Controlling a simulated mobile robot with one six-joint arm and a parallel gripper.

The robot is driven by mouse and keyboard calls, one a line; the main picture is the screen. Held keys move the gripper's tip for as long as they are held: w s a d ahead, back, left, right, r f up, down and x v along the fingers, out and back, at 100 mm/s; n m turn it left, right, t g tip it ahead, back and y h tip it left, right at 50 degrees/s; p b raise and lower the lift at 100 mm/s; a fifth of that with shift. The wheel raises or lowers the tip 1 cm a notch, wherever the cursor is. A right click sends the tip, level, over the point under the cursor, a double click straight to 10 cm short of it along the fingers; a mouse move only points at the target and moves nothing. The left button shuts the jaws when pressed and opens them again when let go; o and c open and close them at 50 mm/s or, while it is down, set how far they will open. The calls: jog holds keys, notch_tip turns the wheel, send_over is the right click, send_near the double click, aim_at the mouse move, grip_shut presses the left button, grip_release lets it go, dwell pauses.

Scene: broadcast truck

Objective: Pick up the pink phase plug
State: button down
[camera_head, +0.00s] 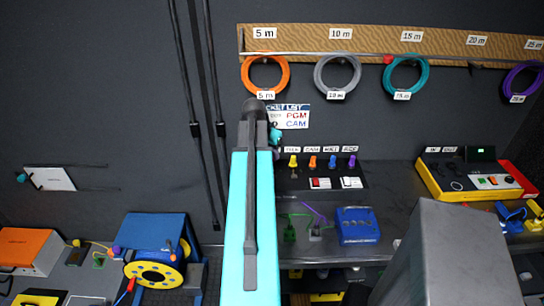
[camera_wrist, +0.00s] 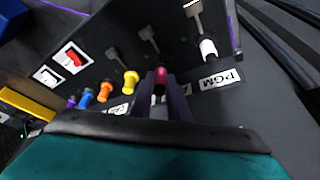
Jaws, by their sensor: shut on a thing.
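The pink phase plug (camera_wrist: 160,77) shows in the wrist view between the two dark fingers of my gripper (camera_wrist: 161,90). The gripper is shut on it, close to the panel with the row of plugs. Whether the plug still sits in its socket cannot be told, since the fingers hide its lower part. In the head view my arm covers the pink plug and most of the gripper.
A yellow plug (camera_wrist: 131,81), orange plug (camera_wrist: 105,92) and blue plug (camera_wrist: 86,98) stand left of the gripper. A white plug (camera_wrist: 208,49) is at its right. Cable coils, including an orange one (camera_head: 246,72), hang above on the wall.

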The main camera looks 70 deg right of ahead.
jog(key=s+a, duration=0.1)
jog(key=a, duration=0.2)
jog(key=s+a+b, duration=0.1)
jog(key=a, duration=0.2)
jog(key=s+a+b, duration=0.1)
jog(key=a, duration=0.2)
jog(key=shift+s+r, duration=0.35)
jog(key=shift+s+b, duration=0.1)
jog(key=shift+b, duration=1.05)
jog(key=shift+f+b, duration=0.1)
jog(key=shift+b, duration=0.25)
jog(key=b, duration=0.3)
jog(key=shift+s+a, duration=0.1)
jog(key=shift+a, duration=0.15)
jog(key=b, duration=0.3)
jog(key=a+b, duration=0.1)
jog(key=b, duration=0.3)
jog(key=shift+s+a, duration=0.3)
jog(key=shift+s+a+r+b, duration=0.2)
jog(key=shift+s+a+b, duration=0.1)
jog(key=shift+a+b, duration=0.35)
jog(key=shift+s+a+r+b, duration=0.25)
jog(key=shift+a+b, duration=0.25)
jog(key=shift+a, duration=0.25)
